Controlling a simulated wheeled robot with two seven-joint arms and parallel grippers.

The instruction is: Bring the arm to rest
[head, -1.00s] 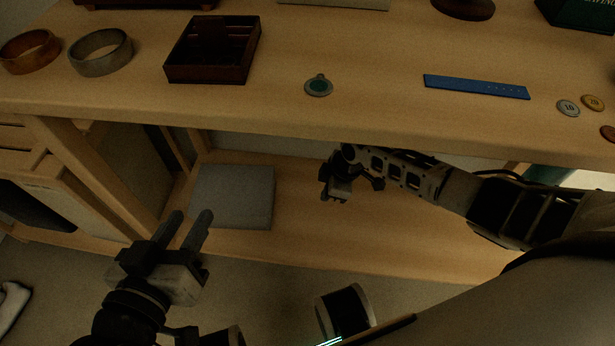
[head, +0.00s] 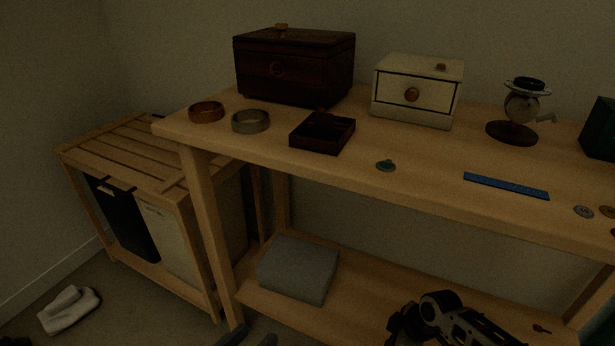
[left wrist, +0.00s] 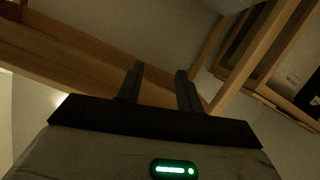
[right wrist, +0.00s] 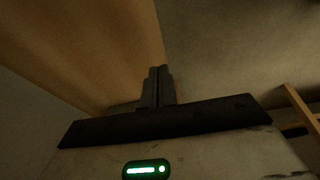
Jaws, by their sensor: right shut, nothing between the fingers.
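In the right wrist view the right gripper's fingers (right wrist: 158,86) are pressed together and empty.
A grey block (head: 298,268) lies on the lower shelf. A slatted cabinet (head: 135,150) stands left.

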